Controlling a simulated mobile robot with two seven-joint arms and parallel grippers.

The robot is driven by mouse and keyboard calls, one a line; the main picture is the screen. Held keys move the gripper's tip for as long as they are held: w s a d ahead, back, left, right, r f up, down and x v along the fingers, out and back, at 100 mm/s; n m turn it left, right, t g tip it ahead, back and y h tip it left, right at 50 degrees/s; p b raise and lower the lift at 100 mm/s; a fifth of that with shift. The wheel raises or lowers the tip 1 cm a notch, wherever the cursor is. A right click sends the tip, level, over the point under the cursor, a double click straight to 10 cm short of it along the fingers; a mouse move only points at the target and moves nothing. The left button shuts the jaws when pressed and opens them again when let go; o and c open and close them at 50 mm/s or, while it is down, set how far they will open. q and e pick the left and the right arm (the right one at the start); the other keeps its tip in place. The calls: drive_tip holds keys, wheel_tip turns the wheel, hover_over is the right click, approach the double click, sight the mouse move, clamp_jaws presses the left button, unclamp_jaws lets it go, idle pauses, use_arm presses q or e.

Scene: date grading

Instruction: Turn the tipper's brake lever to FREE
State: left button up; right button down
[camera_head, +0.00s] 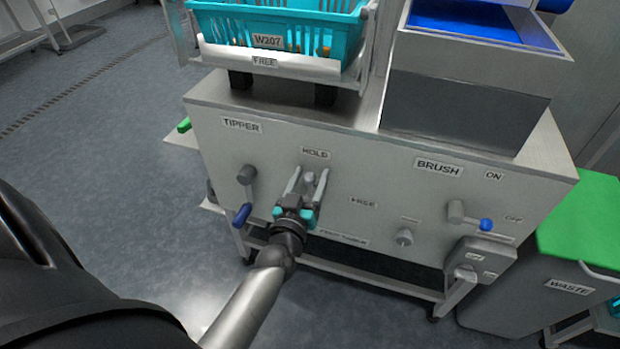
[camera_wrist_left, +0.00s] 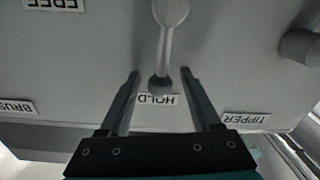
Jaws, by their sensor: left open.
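The brake lever, a grey arm with a round knob, sits on the machine's front panel between the HOLD label (camera_head: 315,154) and the FREE label (camera_head: 363,203). In the left wrist view, which shows the panel upside down, the lever (camera_wrist_left: 165,45) runs from its hub to a dark knob beside the HOLD label (camera_wrist_left: 157,99). My left gripper (camera_head: 307,174) is open at the panel, with its fingers on either side of the knob; it also shows in the left wrist view (camera_wrist_left: 161,74). I see no contact. In the head view the gripper hides most of the lever.
A blue-handled lever (camera_head: 242,214) is left of my gripper under the TIPPER label (camera_head: 241,125). A blue-knobbed BRUSH switch (camera_head: 485,225) is at right, near a small knob (camera_head: 404,237). A turquoise crate (camera_head: 267,25) rests above. A green-topped waste bin (camera_head: 580,225) stands right.

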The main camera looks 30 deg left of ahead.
use_arm(q)
clamp_jaws()
idle(0.4)
idle(0.9)
